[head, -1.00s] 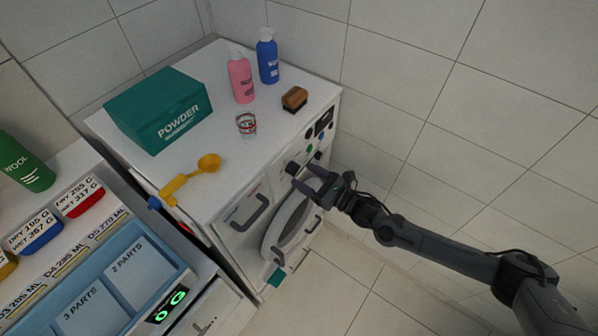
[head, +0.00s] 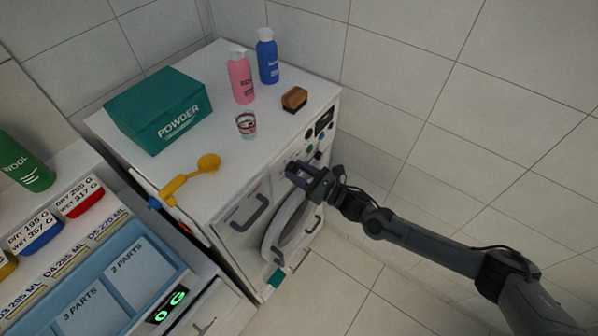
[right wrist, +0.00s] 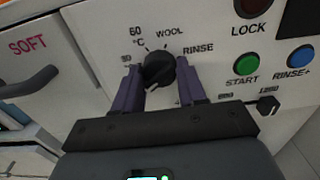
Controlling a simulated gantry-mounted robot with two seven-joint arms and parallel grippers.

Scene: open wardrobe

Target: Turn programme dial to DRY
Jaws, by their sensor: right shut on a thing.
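The programme dial (right wrist: 158,68) is a black knob on the white front panel of the washing machine (head: 232,218). In the right wrist view, labels 60 °C, WOOL and RINSE are readable around its upper side, with a partly covered label at its left. I cannot read a DRY label; the dial's lower side is hidden by my gripper. My right gripper (head: 294,171) is at the panel, with its two purple fingers on either side of the dial, shut on it. I cannot tell clearly where the dial's pointer stands. My left gripper is not in view.
A green START button (right wrist: 246,64), a blue RINSE+ button (right wrist: 301,56) and a small black knob (right wrist: 268,105) lie right of the dial. The SOFT drawer handle (right wrist: 30,82) is at the left. A glass (head: 246,124) and brush (head: 294,99) stand on top.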

